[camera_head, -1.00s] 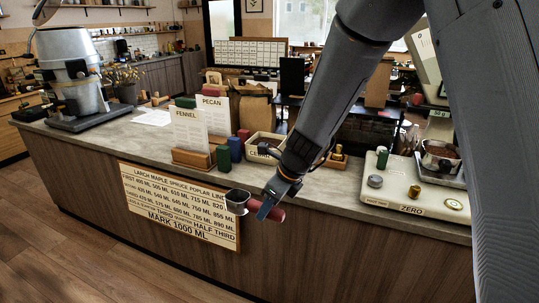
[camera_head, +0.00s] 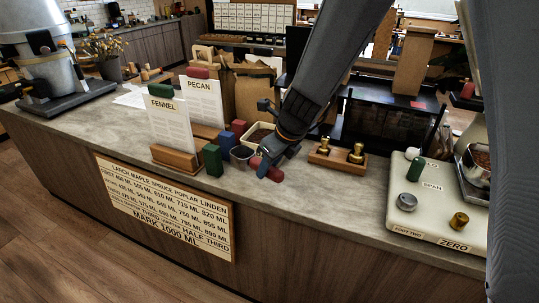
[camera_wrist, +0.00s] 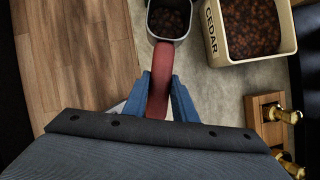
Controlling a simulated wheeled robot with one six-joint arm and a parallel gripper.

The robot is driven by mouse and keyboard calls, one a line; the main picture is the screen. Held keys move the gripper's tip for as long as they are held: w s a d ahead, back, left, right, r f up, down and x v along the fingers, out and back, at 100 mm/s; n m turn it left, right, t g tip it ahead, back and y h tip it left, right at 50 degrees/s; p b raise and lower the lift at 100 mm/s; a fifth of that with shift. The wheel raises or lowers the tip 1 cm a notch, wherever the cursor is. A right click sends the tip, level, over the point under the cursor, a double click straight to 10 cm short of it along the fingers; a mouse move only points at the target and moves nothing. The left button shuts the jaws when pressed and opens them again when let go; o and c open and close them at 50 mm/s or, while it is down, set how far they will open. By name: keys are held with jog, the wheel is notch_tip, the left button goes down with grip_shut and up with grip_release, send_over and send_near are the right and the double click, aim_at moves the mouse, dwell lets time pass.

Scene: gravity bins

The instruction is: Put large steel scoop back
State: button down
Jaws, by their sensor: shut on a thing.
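My gripper (camera_head: 268,171) is shut on the red handle of the large steel scoop (camera_head: 241,156), over the counter top near its front edge. In the wrist view, the blue fingers of my gripper (camera_wrist: 158,84) flank the red handle, and the steel cup of the scoop (camera_wrist: 152,24) points away from me. Dark brown pieces show inside the cup. A cream bin marked CEDAR (camera_wrist: 213,32) stands just right of the cup there and holds brown pieces. I cannot tell whether the scoop touches the counter.
A green block (camera_head: 212,160) stands close left of the scoop. FENNEL (camera_head: 166,122) and PECAN (camera_head: 204,98) cards stand further left. A wooden block with brass weights (camera_head: 335,161) is to the right, then a scale (camera_head: 430,215). The counter front right of the green block is bare.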

aim_at(278, 171)
jog(key=shift+w, duration=0.1)
jog(key=shift+d+b, duration=0.1)
jog(key=shift+b, duration=0.25)
jog(key=shift+f+b, duration=2.35)
jog(key=shift+f, duration=0.6)
jog(key=shift+f+b, duration=0.45)
jog(key=c, duration=1.4)
grip_release()
jog(key=shift+o, duration=0.2)
jog(key=shift+p+v, duration=0.9)
jog(key=shift+v, duration=3)
